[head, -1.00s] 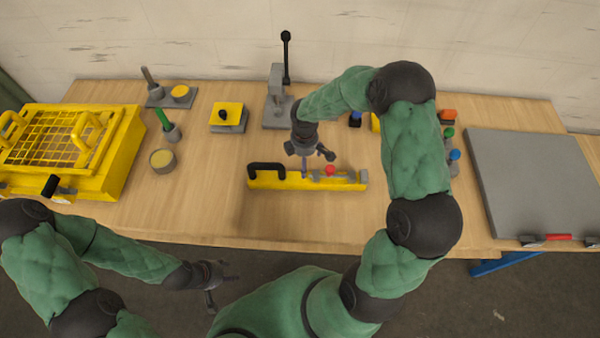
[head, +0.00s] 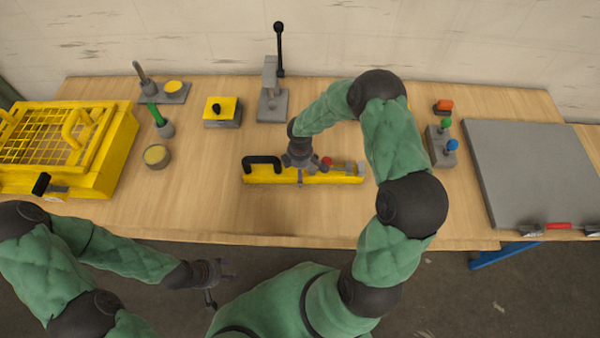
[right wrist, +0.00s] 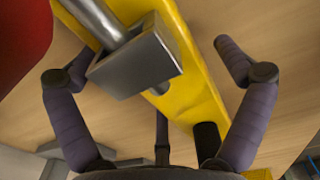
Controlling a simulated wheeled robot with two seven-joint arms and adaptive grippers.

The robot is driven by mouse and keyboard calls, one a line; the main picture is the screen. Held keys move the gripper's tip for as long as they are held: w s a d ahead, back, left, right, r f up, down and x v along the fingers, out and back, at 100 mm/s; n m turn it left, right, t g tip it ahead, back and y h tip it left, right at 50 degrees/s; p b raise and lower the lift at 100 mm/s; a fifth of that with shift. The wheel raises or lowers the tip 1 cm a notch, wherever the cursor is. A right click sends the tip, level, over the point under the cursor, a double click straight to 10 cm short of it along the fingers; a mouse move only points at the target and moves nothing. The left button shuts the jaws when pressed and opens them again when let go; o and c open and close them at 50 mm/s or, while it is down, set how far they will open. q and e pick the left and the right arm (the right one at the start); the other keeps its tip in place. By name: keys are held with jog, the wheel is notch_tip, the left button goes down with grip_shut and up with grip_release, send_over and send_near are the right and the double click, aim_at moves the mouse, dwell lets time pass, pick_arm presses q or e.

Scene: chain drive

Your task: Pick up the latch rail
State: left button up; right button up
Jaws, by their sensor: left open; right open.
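The latch rail (head: 222,172) is a yellow bar lying on the table, with a black handle (head: 262,161) at its left end and a red knob (head: 327,161) and grey blocks towards its right. My right gripper (head: 301,176) is open over the middle of the rail and hides part of it. In the right wrist view, the yellow rail (right wrist: 190,75) runs between the spread fingers (right wrist: 152,55), with a grey block and metal rod on it; no grip shows. My left gripper (head: 222,280) is open and empty, in front of the table's near edge.
A yellow crate-like fixture (head: 105,165) stands at the left. Behind the rail are a grey lever stand (head: 271,104) and a yellow-topped block (head: 222,112). A block with coloured knobs (head: 441,150) and a large grey plate (head: 530,175) are at the right. Table around the rail is clear.

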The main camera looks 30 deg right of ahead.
jog(key=c, duration=1.7)
jog(key=shift+r, duration=0.1)
